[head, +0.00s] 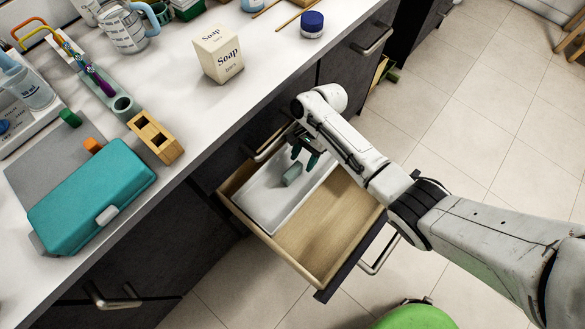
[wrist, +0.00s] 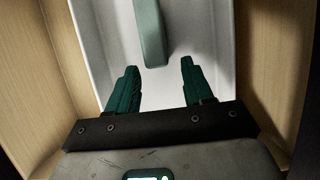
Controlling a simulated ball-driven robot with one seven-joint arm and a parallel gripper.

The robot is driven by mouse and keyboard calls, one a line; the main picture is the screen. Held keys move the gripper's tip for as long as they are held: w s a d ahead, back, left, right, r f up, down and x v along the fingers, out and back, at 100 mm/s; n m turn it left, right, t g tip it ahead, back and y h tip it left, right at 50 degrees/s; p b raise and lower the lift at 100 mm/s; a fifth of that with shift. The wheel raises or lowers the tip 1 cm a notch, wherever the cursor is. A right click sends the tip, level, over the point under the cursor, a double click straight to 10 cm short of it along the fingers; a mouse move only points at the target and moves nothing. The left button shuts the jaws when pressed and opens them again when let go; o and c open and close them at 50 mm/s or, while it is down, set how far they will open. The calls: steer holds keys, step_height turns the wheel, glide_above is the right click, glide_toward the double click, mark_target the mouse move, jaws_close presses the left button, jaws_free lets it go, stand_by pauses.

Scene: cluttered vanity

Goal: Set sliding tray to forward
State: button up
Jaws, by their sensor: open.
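The white sliding tray (head: 262,205) sits inside the open wooden drawer, at the end nearer the cabinet. It also shows in the wrist view (wrist: 211,35). A grey-green grip bar (head: 292,174) stands up inside the tray; in the wrist view the bar (wrist: 150,35) runs from the top edge toward the space between my fingers. My gripper (head: 305,157) is over the tray, open and empty. In the wrist view its dark green fingers (wrist: 158,70) are spread, with the bar's near end just beyond the tips. I cannot tell the height gap.
The drawer (head: 310,228) has a bare wooden floor between the tray and its dark front. The counter above holds a soap box (head: 218,53), a teal case (head: 92,197), a wooden holder (head: 155,138) and a blue-lidded jar (head: 312,24). Tiled floor (head: 470,120) lies right.

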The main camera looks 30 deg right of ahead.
mark_target(294, 168)
steer(key=a, duration=0.2)
steer(key=s+a, duration=0.1)
steer(key=a, duration=0.1)
steer(key=shift+s+a, duration=0.1)
steer(key=shift+s, duration=0.1)
steer(key=shift+s+a+f, duration=0.1)
steer(key=shift+a+f, duration=0.25)
steer(key=shift+f, duration=0.25)
jaws_close()
